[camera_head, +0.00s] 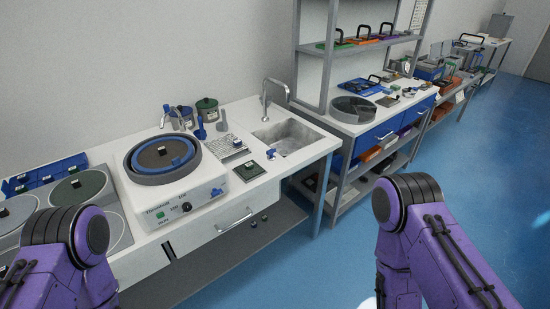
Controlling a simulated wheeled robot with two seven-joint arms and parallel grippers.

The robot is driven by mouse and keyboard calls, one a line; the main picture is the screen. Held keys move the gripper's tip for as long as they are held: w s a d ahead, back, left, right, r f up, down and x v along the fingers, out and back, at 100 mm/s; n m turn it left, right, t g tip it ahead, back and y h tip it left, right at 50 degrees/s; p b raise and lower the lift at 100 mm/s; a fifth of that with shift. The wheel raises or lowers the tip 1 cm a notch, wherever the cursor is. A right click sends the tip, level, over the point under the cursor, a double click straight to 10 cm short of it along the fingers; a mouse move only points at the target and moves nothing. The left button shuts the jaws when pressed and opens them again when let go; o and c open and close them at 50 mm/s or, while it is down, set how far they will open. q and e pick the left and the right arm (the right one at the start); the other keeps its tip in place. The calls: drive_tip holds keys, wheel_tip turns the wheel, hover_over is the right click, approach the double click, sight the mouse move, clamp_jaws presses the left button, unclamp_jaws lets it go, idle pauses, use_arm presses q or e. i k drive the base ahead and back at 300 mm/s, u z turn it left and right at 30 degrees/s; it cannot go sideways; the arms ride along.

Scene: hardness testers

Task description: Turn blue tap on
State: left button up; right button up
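A grey and white polishing machine (190,197) with a blue-rimmed round bowl stands on the bench left of the sink. A small blue tap-like knob (217,190) is on the right of its front panel. A thin spout with a blue part (166,110) rises behind the bowl. I cannot tell which of these is the blue tap, or whether it is on. A plain silver faucet (265,97) stands behind the sink (288,136). Only purple links of my two arms show, at lower left and lower right, both apart from the bench. Neither gripper is in view.
Bottles (207,109) and a wire rack (226,147) stand between machine and sink. A small dark green plate (248,170) lies near the bench's front edge. A shelf unit (345,124) with blue drawers stands right of the bench. The blue floor (330,265) in front is clear.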

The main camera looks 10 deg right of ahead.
sight(270, 152)
drive_tip(key=z, duration=1.1)
drive_tip(key=i, duration=0.75)
drive_tip(key=u, duration=0.4)
